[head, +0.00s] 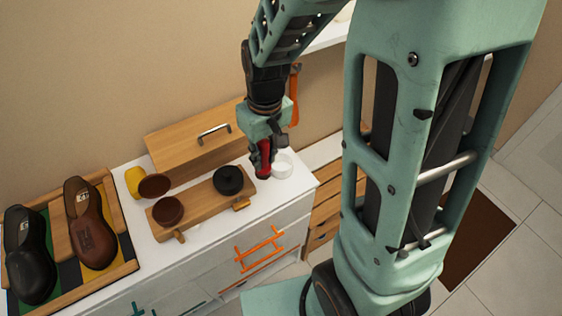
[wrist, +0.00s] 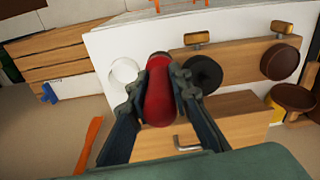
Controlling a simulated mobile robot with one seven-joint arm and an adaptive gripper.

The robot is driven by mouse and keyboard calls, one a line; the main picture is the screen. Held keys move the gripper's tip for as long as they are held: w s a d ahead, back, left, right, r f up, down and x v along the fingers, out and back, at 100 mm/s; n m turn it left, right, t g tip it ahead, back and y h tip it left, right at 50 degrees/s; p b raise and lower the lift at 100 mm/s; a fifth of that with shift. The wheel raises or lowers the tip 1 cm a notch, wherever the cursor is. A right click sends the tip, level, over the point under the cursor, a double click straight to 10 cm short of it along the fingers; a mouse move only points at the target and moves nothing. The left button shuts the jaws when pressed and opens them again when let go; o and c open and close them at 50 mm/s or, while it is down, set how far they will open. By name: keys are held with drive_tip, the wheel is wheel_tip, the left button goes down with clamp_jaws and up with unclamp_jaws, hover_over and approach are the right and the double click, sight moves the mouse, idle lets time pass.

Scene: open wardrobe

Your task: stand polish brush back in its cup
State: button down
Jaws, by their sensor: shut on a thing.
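The polish brush shows as a red handle (wrist: 159,92) between my gripper's fingers in the wrist view. In the head view the red brush (head: 264,158) hangs under my gripper (head: 263,150), close to the white top. My gripper (wrist: 158,97) is shut on the brush.
A wooden rack (head: 197,206) with a black round tin (head: 229,180) and a brown one (head: 168,211) stands left of my gripper. A wooden box with a handle (head: 190,140) is behind. A yellow-and-brown item (head: 133,182) and a shoe tray (head: 127,266) are further left.

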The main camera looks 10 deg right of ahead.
drive_tip(key=s+a+r+n, duration=0.2)
drive_tip(key=s+r, duration=0.1)
drive_tip(key=b, duration=0.7)
hover_over(282, 169)
drive_tip(key=shift+h, duration=0.3)
drive_tip(key=shift+f, duration=6.65)
drive_tip(key=shift+f, duration=0.1)
drive_tip(key=shift+f, duration=0.15)
drive_tip(key=c, duration=1.8)
unclamp_jaws()
drive_tip(key=shift+o, duration=0.2)
drive_tip(key=shift+r, duration=0.2)
